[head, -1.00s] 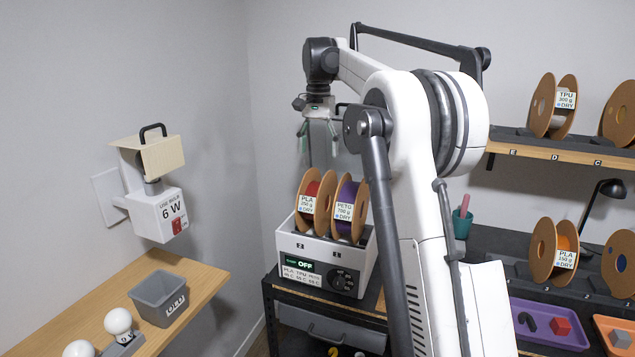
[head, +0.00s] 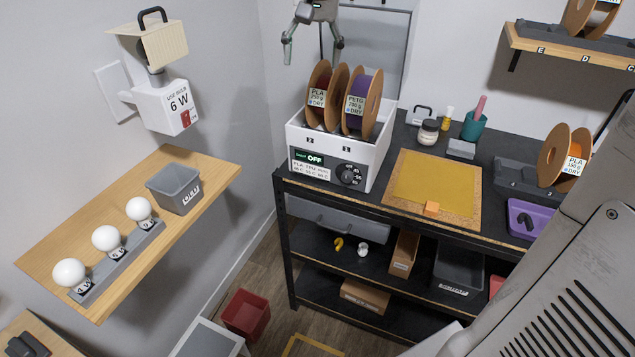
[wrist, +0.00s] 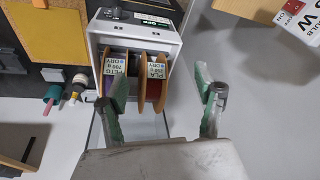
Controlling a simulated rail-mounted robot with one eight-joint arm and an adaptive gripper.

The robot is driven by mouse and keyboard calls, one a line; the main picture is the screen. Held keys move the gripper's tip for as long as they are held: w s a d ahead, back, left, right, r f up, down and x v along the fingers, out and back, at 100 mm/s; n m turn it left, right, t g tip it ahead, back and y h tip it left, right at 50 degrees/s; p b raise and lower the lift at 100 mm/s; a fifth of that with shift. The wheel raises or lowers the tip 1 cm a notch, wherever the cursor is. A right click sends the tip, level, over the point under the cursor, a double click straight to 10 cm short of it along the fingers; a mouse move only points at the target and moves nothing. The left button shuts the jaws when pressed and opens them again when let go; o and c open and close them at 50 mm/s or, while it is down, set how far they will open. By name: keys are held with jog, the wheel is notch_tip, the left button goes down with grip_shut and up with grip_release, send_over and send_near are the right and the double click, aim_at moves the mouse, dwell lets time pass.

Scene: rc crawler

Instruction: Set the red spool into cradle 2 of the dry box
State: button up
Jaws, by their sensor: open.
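The red spool (head: 318,98), with brown flanges and a PLA DRY label, stands upright in the dry box (head: 336,158) behind the mark 2. A purple PETG spool (head: 358,103) stands to its right behind the mark 1. The raised lid (head: 391,50) is behind them. My gripper (head: 312,50) is open and empty above the box. In the wrist view the red spool (wrist: 154,90) shows between the fingertips (wrist: 160,84), and the left finger overlaps the purple spool in the picture. The spools' lower parts are hidden in the box.
The dry box stands on a dark bench beside a yellow mat (head: 425,180), a jar (head: 428,132) and a teal cup (head: 473,126). A shelf (head: 565,48) with spools is at upper right. A bulb shelf (head: 75,235) and a wall lamp fixture (head: 160,103) are on the left.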

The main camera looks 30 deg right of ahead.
jog(key=s+a+f+n+t, duration=0.2)
jog(key=s+a+f, duration=0.2)
jog(key=s+f, duration=0.4)
jog(key=s+a+f+n+t, duration=0.2)
jog(key=s+a+f, duration=0.3)
jog(key=s, duration=1.1)
notch_tip(320, 180, down, 4)
jog(key=shift+a+r+n+y, duration=0.2)
jog(key=shift+n+y, duration=0.1)
jog(key=shift+n, duration=0.4)
jog(key=shift+s, duration=0.1)
notch_tip(320, 180, down, 5)
jog(key=b, duration=0.5)
jog(key=shift+f, duration=0.15)
